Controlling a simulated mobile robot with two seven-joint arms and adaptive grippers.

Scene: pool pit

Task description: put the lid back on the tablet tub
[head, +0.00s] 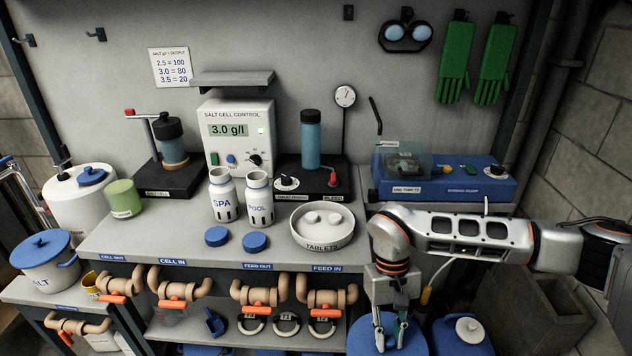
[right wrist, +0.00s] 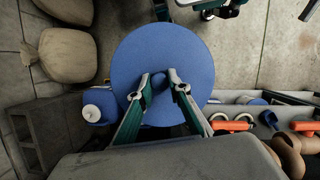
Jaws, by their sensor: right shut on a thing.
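A large round blue lid (head: 360,338) shows at the bottom of the head view, below the bench front. It fills the middle of the right wrist view (right wrist: 190,60), with a small blue knob (right wrist: 159,84) at its centre. My right gripper (head: 390,340) points down, its fingers closed on that knob; the fingers also show in the right wrist view (right wrist: 160,80). The tablet tub is not clearly visible; the lid hides whatever is under it, and I cannot tell whether the lid rests on anything.
A blue container with a white cap (head: 468,328) stands right of the lid. Orange-handled valves (head: 330,300) line the bench front. Sacks (right wrist: 66,55) lie on the floor.

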